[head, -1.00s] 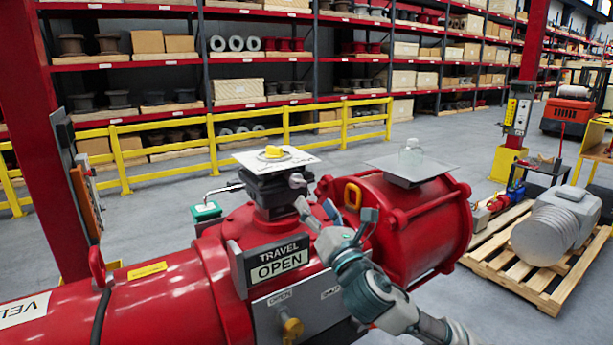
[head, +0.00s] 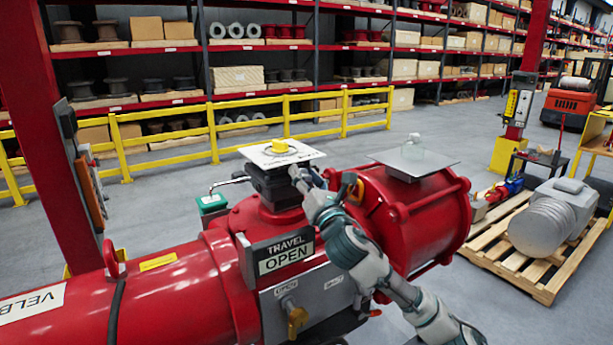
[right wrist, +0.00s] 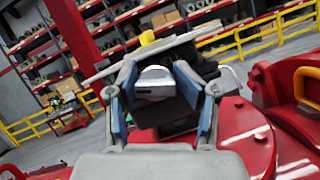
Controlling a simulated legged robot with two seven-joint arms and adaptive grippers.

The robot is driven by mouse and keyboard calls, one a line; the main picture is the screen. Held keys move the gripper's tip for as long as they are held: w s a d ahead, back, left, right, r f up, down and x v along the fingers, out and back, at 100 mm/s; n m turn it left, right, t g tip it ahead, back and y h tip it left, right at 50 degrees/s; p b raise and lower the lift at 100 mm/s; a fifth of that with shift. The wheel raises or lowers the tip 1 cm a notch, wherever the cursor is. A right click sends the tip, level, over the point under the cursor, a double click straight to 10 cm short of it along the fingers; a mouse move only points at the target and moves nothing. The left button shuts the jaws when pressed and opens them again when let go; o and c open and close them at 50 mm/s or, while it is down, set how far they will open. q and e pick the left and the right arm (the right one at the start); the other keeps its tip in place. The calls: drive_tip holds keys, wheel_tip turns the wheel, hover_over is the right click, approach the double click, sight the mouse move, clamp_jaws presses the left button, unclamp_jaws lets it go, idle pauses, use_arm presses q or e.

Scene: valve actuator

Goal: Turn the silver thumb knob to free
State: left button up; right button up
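The silver thumb knob (right wrist: 153,83) sits on the side of the dark switch box, under a pale square plate. It shows in the right wrist view between the blue-padded fingers of my right gripper (right wrist: 156,92). The fingers are spread on either side of the knob; whether the pads touch it I cannot tell. In the head view my right gripper (head: 305,180) is up against the right side of the dark box (head: 277,187) and mostly hides the knob. My left gripper is not in view.
The red actuator (head: 180,290) fills the foreground, with a "TRAVEL OPEN" sign (head: 285,253) and a brass knob (head: 297,318) below. A yellow piece (head: 280,146) tops the pale plate (head: 262,155). A yellow railing (head: 170,147) stands behind.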

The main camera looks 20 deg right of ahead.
drive_tip(key=shift+a+r, duration=0.1)
drive_tip(key=shift+a, duration=0.2)
drive_tip(key=c, duration=0.4)
drive_tip(key=shift+o, duration=0.2)
drive_tip(key=shift+d+m+p, duration=0.1)
drive_tip(key=shift+m+p, duration=0.4)
drive_tip(key=shift+d, duration=0.1)
drive_tip(key=o, duration=1.2)
drive_tip(key=shift+c, duration=0.2)
drive_tip(key=shift+d, duration=0.1)
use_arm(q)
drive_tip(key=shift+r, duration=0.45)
use_arm(e)
drive_tip(key=v, duration=1.2)
